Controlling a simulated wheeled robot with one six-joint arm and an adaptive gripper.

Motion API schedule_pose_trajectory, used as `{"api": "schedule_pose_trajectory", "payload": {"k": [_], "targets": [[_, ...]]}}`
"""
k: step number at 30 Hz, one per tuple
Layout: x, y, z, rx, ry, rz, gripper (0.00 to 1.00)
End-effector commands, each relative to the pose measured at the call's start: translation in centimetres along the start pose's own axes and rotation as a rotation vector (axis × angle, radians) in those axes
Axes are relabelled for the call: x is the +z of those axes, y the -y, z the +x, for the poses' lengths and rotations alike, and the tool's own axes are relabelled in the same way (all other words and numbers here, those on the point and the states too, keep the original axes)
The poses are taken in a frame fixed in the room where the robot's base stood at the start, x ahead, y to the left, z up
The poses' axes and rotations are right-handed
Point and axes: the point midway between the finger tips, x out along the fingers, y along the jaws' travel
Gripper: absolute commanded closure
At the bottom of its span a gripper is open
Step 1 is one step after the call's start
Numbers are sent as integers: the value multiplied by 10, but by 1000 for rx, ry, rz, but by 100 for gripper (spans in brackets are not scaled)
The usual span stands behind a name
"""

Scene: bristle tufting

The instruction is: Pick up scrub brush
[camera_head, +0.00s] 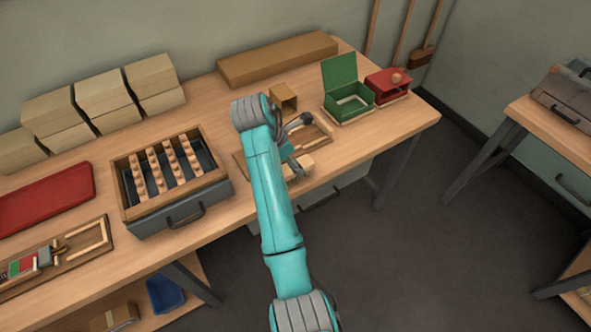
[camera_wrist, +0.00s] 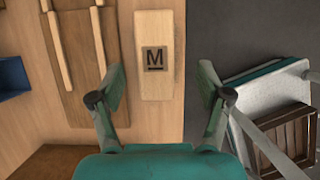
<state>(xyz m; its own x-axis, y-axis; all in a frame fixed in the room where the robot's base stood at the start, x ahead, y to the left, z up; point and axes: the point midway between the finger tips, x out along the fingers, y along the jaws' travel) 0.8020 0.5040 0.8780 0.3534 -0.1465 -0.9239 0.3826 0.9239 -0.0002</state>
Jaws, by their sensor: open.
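A pale wooden block (camera_wrist: 155,28) with a dark square label marked M lies near the table edge in the wrist view. It looks like the scrub brush seen from above; no bristles show. It also shows in the head view (camera_head: 306,163), beside my gripper. My gripper (camera_wrist: 161,68) is open, its two fingers apart on the left and right of the block's near part in the picture. I cannot tell how far above it they are. In the head view my gripper (camera_head: 293,165) is partly hidden by my arm.
A brown board (camera_wrist: 78,75) with pale rails lies left of the block. The table edge is close on its right. A green open box (camera_head: 345,95) and a red box (camera_head: 388,84) stand at right. A tray with peg rows (camera_head: 127,185) stands left.

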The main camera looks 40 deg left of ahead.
Motion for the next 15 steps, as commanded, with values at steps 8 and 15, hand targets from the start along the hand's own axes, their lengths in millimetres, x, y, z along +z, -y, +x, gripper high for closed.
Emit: {"api": "schedule_pose_trajectory", "payload": {"k": [8, 15], "targets": [[-4, -6, 34, -3, -1, -2, 23], [-3, -6, 52, 0, 0, 1, 23]]}}
